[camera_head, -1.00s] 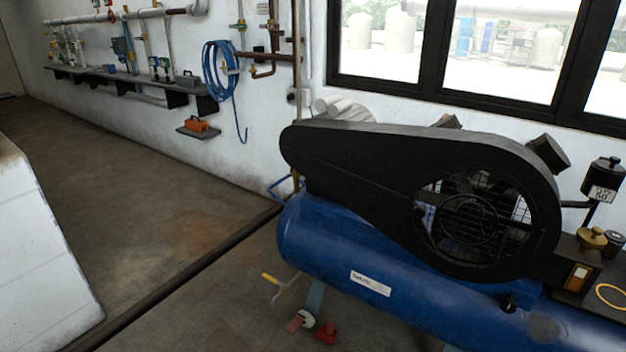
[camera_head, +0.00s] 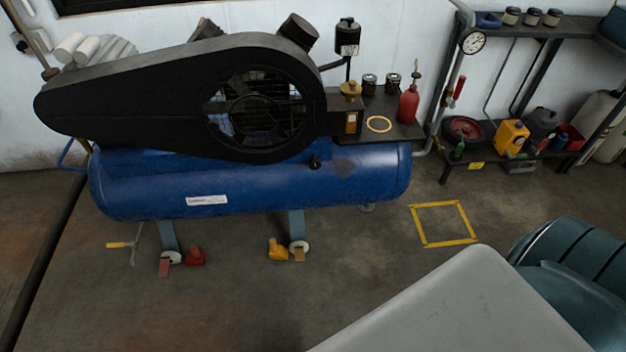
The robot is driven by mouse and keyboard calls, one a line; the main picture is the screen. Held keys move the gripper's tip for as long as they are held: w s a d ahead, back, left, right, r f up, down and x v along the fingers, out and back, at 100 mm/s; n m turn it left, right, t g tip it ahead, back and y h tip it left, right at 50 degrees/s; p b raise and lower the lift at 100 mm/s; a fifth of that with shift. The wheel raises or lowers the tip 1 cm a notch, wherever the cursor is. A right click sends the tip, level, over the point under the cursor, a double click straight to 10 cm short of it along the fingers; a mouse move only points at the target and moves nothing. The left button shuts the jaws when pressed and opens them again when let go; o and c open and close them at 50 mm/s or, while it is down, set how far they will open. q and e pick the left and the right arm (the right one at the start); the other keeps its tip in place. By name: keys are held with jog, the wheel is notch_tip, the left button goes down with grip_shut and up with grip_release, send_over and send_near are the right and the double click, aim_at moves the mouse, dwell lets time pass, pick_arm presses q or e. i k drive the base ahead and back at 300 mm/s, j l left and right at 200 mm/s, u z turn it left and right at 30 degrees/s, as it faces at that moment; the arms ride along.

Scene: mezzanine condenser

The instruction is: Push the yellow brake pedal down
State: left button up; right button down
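The yellow brake pedal (camera_head: 278,249) is low on the floor by the right wheel of the blue compressor tank (camera_head: 250,183). A small white wheel (camera_head: 299,247) is beside it, under a blue-grey leg. A red pedal (camera_head: 196,256) sits by the left wheel (camera_head: 173,258). At this size I cannot tell whether the yellow pedal is up or down. Neither of my grippers is in view.
A grey-white flat-topped surface (camera_head: 455,310) and a dark teal ribbed object (camera_head: 570,265) fill the lower right. A yellow floor square (camera_head: 443,243) is empty. Open floor lies in front of the pedals.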

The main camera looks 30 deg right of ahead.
aim_at(299, 252)
jog(key=z, duration=0.8)
